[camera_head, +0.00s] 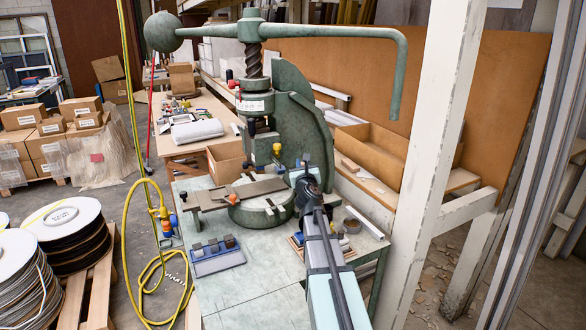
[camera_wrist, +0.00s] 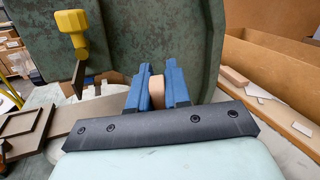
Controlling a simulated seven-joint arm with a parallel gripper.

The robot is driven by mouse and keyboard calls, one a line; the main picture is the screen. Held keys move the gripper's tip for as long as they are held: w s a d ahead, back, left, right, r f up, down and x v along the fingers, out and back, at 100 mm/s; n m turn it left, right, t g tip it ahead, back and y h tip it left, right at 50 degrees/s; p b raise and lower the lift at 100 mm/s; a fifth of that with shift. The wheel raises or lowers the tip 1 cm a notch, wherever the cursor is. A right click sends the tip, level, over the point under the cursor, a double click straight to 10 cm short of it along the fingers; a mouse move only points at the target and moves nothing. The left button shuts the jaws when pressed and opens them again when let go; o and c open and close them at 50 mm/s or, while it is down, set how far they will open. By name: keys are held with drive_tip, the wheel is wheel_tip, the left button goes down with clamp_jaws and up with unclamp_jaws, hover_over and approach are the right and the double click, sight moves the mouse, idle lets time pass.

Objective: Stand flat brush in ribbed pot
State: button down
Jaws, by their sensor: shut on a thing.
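My gripper (camera_head: 306,161) is above the right part of the green fly press's round base. In the wrist view its blue fingers (camera_wrist: 152,88) are shut on a pale wood-coloured piece, which looks like the flat brush's handle (camera_wrist: 157,92). The rest of the brush is hidden by the gripper. In the head view a small dark round container (camera_head: 351,225), possibly the ribbed pot, stands on the bench right of my arm. It is too small to make out ribs, and my gripper is apart from it.
The fly press (camera_head: 298,120) rises behind my gripper, with a yellow-knobbed part (camera_head: 277,149) close by on its left. Flat bars (camera_head: 240,193) lie across its base. A blue tray with small blocks (camera_head: 216,262) sits at the front left. The front bench top (camera_head: 255,290) is clear.

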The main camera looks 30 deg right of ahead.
drive_tip(key=shift+w+d+f+m+g+h, duration=0.65)
drive_tip(key=shift+d+m+g+h, duration=2)
drive_tip(key=shift+d, duration=3.6)
wheel_tip(320, 180, down, 11)
drive_tip(key=m, duration=0.1)
drive_tip(key=shift+r+t, duration=0.2)
drive_tip(key=shift+t, duration=0.25)
drive_tip(key=shift+w, duration=0.1)
drive_tip(key=c, duration=1)
unclamp_jaws()
drive_tip(key=shift+a, duration=0.15)
